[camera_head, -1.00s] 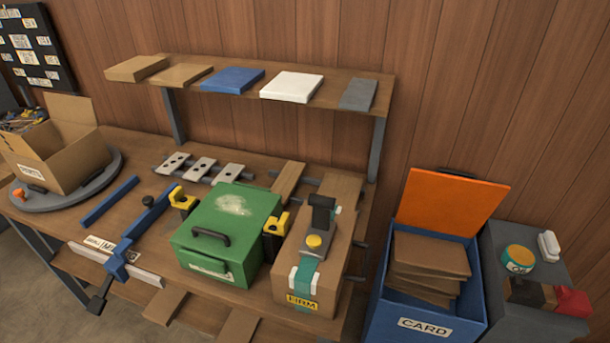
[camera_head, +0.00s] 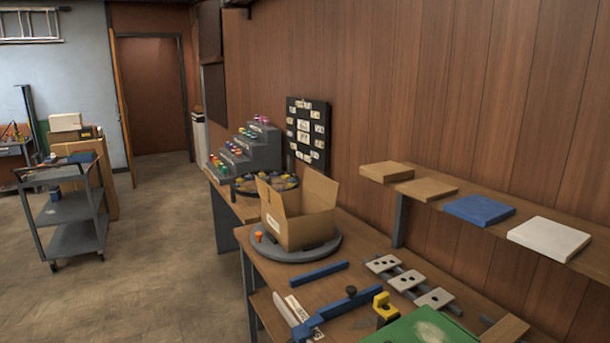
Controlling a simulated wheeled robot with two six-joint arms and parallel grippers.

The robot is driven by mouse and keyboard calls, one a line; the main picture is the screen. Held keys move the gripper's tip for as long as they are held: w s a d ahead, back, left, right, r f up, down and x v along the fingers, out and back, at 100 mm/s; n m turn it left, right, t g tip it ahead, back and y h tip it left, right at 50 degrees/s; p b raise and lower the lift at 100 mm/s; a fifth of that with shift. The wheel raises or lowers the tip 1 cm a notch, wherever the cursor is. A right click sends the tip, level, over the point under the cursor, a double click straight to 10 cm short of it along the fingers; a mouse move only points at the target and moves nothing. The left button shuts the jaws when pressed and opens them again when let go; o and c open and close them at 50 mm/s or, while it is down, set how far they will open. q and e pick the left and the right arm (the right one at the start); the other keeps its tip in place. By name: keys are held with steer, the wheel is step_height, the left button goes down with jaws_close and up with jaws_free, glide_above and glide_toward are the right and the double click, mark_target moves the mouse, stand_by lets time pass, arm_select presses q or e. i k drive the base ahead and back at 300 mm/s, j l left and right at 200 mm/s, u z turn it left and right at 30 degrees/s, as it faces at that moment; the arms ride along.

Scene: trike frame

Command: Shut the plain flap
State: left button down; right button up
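An open cardboard box (camera_head: 305,228) stands on a round grey turntable (camera_head: 290,256) at the left end of the workbench. Its flaps stand up and outward, and a white label shows on its front left side. At this distance I cannot tell which flap is the plain one. An orange knob (camera_head: 258,237) sits on the turntable's rim, left of the box. Neither of my grippers is in view.
The bench (camera_head: 375,245) also holds a blue bar (camera_head: 318,274), a blue clamp (camera_head: 335,312) and a green case (camera_head: 425,328). A shelf (camera_head: 445,206) with flat boards runs above its back. A grey cart (camera_head: 72,212) stands left on open floor (camera_head: 165,260).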

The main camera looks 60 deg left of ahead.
mark_target(327, 189)
steer(key=u, duration=1.7)
